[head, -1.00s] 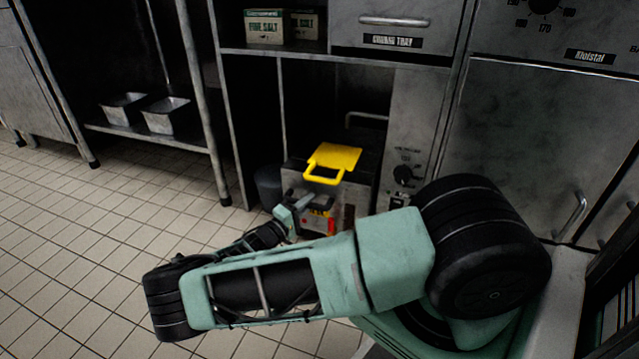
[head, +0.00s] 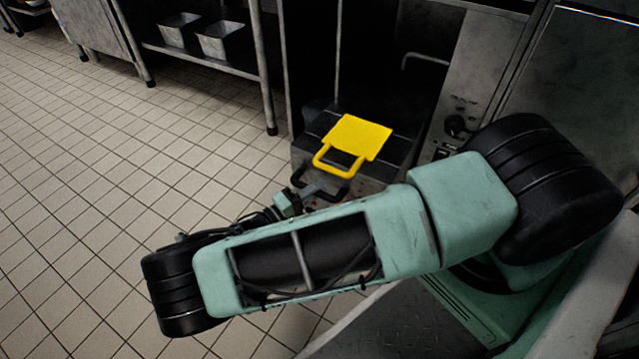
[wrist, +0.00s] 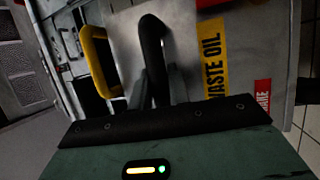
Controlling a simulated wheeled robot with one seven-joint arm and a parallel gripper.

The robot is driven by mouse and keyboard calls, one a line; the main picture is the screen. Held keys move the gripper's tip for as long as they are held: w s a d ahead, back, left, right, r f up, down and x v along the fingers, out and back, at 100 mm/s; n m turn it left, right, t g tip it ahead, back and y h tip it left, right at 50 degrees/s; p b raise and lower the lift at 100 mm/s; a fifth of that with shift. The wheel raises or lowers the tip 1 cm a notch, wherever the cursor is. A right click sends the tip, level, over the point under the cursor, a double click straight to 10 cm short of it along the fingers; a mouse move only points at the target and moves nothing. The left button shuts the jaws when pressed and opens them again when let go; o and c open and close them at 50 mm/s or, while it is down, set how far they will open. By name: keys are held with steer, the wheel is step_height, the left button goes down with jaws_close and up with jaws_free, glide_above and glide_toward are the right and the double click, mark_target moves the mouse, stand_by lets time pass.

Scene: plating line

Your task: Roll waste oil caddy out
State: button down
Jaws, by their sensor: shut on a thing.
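The waste oil caddy is a grey metal box (head: 377,183) with a yellow lid and handle (head: 352,143) on top. It stands at the front of the bay under the counter, partly hidden behind my arm. In the wrist view its front (wrist: 189,40) carries a yellow "WASTE OIL" label (wrist: 212,58) and a red label. My gripper (wrist: 160,85) is shut on the caddy's black front handle (wrist: 152,45). In the head view the gripper (head: 303,194) is low at the caddy's front, and its fingertips are partly hidden.
A steel shelf rack (head: 200,62) with metal pans (head: 222,40) stands at the upper left. A control panel with a knob (head: 456,126) is right of the bay. The tiled floor (head: 130,150) on the left is clear.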

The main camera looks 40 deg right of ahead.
steer(key=c, duration=1.3)
jaws_free()
steer(key=shift+a, duration=0.15)
steer(key=a+f, duration=0.1)
steer(key=a, duration=0.4)
steer(key=a+f+p, duration=0.1)
steer(key=a, duration=0.5)
steer(key=a+f, duration=0.1)
steer(key=a, duration=0.5)
steer(key=shift+p, duration=0.3)
